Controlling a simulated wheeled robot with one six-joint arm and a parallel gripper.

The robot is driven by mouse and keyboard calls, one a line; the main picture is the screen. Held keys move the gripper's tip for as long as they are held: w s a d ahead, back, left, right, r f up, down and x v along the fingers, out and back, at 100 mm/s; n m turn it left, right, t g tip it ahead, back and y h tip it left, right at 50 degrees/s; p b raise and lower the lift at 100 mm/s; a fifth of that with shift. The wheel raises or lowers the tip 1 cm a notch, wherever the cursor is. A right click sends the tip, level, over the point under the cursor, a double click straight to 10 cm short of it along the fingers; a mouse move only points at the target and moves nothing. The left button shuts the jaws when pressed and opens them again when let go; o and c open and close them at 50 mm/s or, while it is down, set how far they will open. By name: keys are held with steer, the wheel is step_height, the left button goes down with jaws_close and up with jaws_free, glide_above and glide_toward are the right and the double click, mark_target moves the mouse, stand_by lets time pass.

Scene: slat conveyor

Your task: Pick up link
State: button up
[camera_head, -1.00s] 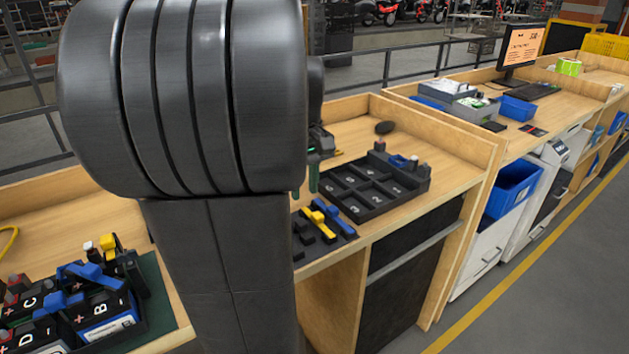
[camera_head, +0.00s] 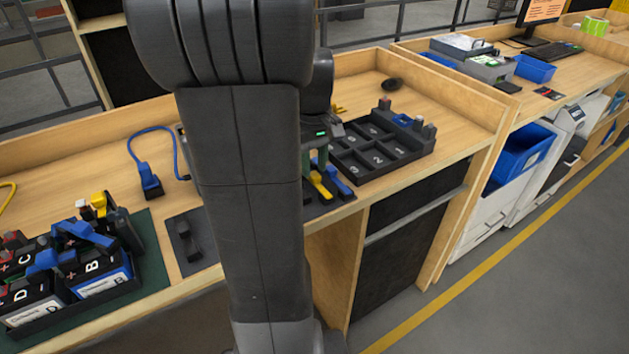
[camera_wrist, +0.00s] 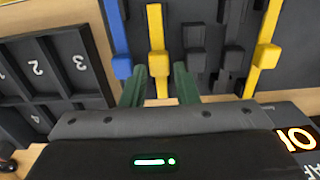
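In the wrist view, a yellow link (camera_wrist: 157,42) lies on a dark holder mat, in line with the gap between the green fingers of my gripper (camera_wrist: 160,78). The fingers are open, one on each side of its near end; I cannot tell whether they touch it. A blue link (camera_wrist: 119,40) lies just left and another yellow link (camera_wrist: 269,45) lies farther right. In the head view, a yellow link (camera_head: 322,187) and a blue link (camera_head: 339,182) show beside my arm. My gripper (camera_head: 314,158) is above them there, its fingertips partly hidden.
A black numbered tray (camera_head: 362,175) stands right of the links, also in the wrist view (camera_wrist: 75,93). Black pieces (camera_wrist: 195,50) lie between the yellow links. Lettered batteries (camera_head: 100,278) stand at left, and a blue connector with a cable (camera_head: 150,182) lies behind.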

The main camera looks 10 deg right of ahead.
mark_target(314, 174)
steer(key=shift+f, duration=2)
jaws_close()
